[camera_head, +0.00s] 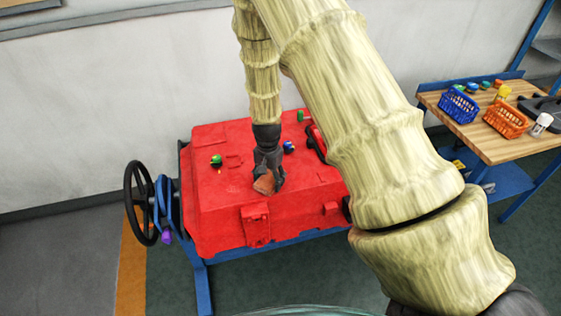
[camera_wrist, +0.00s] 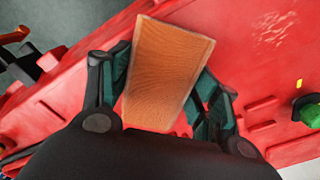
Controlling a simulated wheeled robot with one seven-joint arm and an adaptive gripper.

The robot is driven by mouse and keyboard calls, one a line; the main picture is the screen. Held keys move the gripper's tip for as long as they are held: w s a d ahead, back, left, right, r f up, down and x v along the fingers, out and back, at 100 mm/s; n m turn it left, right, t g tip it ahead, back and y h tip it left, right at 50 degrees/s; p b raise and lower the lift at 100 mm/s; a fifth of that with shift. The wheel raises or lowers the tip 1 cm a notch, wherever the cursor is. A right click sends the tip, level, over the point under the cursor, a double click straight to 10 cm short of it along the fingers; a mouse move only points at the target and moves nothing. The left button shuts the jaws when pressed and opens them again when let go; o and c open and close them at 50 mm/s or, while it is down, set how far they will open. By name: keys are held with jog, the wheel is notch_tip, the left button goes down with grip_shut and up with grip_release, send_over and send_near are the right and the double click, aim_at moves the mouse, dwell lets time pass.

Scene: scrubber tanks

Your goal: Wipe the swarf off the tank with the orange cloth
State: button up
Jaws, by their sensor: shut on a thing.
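The red tank (camera_head: 225,214) lies on a blue stand. My gripper (camera_head: 266,182) is over the front middle of its top, pointing down. It is shut on the orange cloth (camera_head: 264,185), which shows as a folded brown-orange block (camera_wrist: 165,72) between the two fingers in the wrist view. The cloth is at or very near the tank's top; I cannot tell whether it touches. A patch of pale flecks (camera_wrist: 273,26), which looks like swarf, lies on the red surface at the upper right of the wrist view. In the head view I cannot make out the swarf.
A green-topped knob (camera_head: 216,160), a blue knob (camera_head: 289,146) and a green post (camera_head: 300,115) stand on the tank. A black handwheel (camera_head: 139,203) is at its left. A wooden bench (camera_head: 485,140) with a blue basket (camera_head: 459,107) and an orange basket (camera_head: 505,120) stands at right.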

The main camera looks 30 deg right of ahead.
jog(key=shift+s+d+f, duration=0.15)
jog(key=shift+s+d, duration=0.05)
jog(key=shift+d, duration=0.4)
jog(key=shift+s+d+f, duration=0.1)
jog(key=shift+s+d, duration=0.05)
jog(key=shift+d, duration=0.45)
jog(key=shift+d+r+p, duration=0.2)
jog(key=shift+r+p, duration=0.1)
jog(key=shift+r, duration=0.2)
jog(key=shift+d+r+p, duration=0.15)
jog(key=shift+r+p, duration=0.1)
jog(key=shift+r, duration=0.2)
jog(key=shift+a+r+p, duration=0.1)
jog(key=shift+r+p, duration=2)
jog(key=shift+r, duration=1)
